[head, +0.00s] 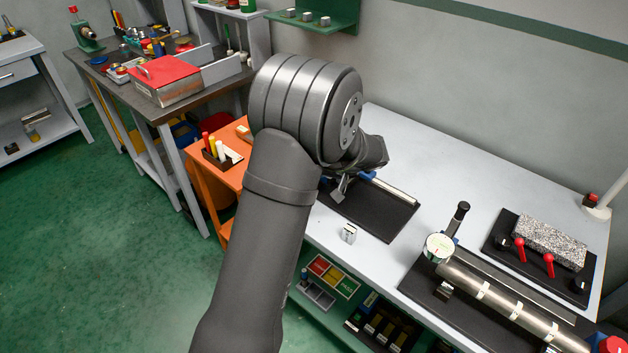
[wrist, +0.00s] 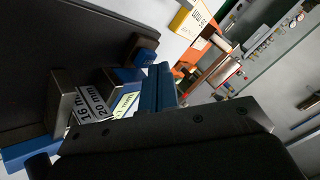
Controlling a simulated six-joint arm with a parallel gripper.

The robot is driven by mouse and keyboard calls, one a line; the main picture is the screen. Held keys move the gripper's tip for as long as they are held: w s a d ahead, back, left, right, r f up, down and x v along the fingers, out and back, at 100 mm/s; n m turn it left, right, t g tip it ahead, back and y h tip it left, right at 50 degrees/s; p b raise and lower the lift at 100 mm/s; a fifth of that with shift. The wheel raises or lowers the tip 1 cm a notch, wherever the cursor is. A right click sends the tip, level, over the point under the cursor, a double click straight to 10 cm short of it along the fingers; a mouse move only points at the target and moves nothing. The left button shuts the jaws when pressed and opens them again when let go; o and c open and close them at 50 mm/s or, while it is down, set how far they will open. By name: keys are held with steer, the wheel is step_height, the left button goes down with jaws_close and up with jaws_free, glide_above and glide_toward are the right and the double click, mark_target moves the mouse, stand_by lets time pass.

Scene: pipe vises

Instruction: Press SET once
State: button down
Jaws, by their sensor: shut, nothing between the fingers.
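In the head view my arm hides most of the gripper, which is over a black base plate (head: 385,222) with a silver bar (head: 395,188) and blue parts. A round white-faced piece (head: 438,246) with a black handle stands farther right.
A long metal pipe (head: 500,300) lies on a black base at the right. A speckled slab (head: 549,242) with red levers is behind it. A small pale block (head: 348,233) sits at the bench's front edge.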

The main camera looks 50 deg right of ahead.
steer(key=shift+f, duration=0.4)
stand_by(0.5)
steer(key=shift+r, duration=0.9)
steer(key=shift+r, duration=0.1)
steer(key=shift+r, duration=2.4)
steer(key=shift+f, duration=0.1)
step_height(320, 180, up, 4)
steer(key=shift+f, duration=0.15)
